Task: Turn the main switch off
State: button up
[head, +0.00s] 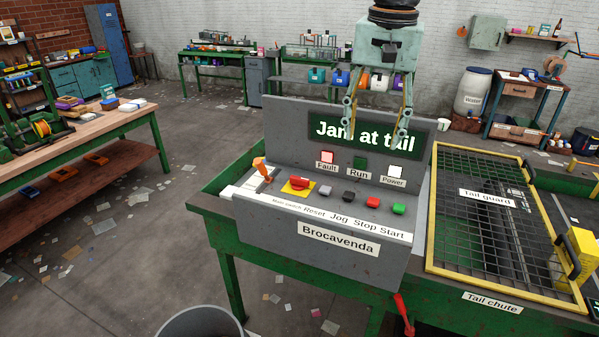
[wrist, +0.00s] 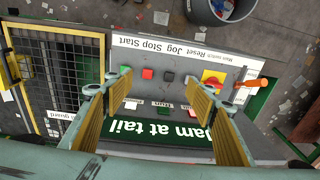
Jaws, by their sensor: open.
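The main switch (head: 299,183) is a red rotary knob on a yellow plate, at the left of the button row on the grey console (head: 262,215). It also shows in the wrist view (wrist: 212,79), upside down, right of the fingers. I cannot tell from its angle whether it is on or off. My gripper (head: 376,125) is open and empty, its fingers pointing down above the console, in front of the display and to the right of the switch. In the wrist view its two fingers (wrist: 159,80) are spread wide, with nothing between them.
The display (head: 365,135) reads "Jam at tail". The Fault (head: 327,157) and Power (head: 397,170) lamps look pale and bright; the Run lamp (head: 360,163) is dark green. An orange-handled lever (head: 262,169) stands left of the switch. Several buttons sit right of it.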

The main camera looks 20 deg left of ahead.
jog(key=w+a+f+p, duration=0.3)
jog(key=w+a, duration=0.3)
jog(key=a, duration=0.4)
jog(key=g+p, duration=0.1)
jog(key=p, duration=0.1)
send_over(300, 178)
notch_tip(300, 178, down, 6)
jog(key=shift+w+a+r, duration=0.1)
jog(key=shift+a+r, duration=0.05)
jog(key=shift+r, duration=0.05)
jog(key=shift+f, duration=0.1)
jog(key=shift+f, duration=6.8)
jog(key=shift+c, duration=0.4)
jog(key=c, duration=0.8)
